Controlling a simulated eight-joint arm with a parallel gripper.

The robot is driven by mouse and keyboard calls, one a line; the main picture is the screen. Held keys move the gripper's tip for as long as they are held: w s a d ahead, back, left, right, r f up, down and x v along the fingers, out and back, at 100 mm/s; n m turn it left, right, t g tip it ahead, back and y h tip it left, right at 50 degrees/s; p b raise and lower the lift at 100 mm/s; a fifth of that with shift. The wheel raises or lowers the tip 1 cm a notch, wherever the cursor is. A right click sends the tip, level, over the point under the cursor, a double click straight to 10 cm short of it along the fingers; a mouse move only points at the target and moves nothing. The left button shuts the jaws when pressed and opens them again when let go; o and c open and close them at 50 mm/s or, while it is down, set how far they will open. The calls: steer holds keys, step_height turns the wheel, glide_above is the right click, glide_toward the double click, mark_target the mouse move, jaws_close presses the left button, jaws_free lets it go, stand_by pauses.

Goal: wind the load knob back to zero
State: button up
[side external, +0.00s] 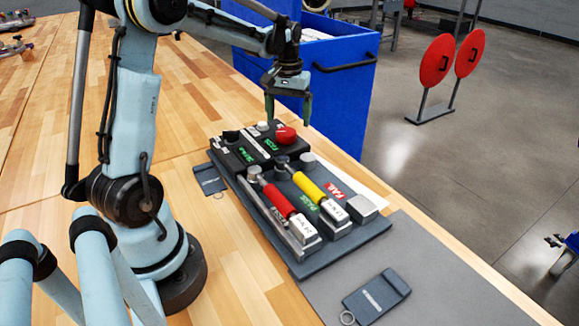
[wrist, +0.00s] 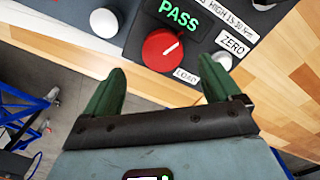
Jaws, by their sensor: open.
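The red load knob (side external: 286,134) stands on the dark test box (side external: 228,158) at its far right. In the wrist view the knob (wrist: 160,52) shows a short white pointer line towards its upper right. A "LOAD" label (wrist: 187,75) sits below right of it and a "ZERO" label (wrist: 232,41) further right. My gripper (side external: 288,112) is open and empty, above the knob with its fingers pointing down. In the wrist view the green fingertips (wrist: 164,72) stand either side of the knob's lower edge. I see no contact.
A green "PASS" display (wrist: 180,14) is lit beside the knob. A white button (wrist: 104,22) and a grey knob (wrist: 222,60) flank it. Red (side external: 279,199) and yellow (side external: 309,187) cylinders lie in front of the box. A blue cabinet (side external: 335,95) stands behind the table.

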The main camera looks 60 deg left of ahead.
mark_target(288, 131)
steer(key=shift+r+m, duration=0.25)
steer(key=shift+m, duration=0.05)
steer(key=shift+c, duration=0.6)
step_height(288, 131, up, 8)
steer(key=f+m, duration=0.1)
steer(key=m, duration=0.8)
step_height(288, 131, down, 12)
steer(key=shift+s+d+r, duration=0.1)
steer(key=shift+r, duration=0.15)
steer(key=shift+c, duration=0.4)
steer(key=c, duration=1)
steer(key=shift+o, duration=0.2)
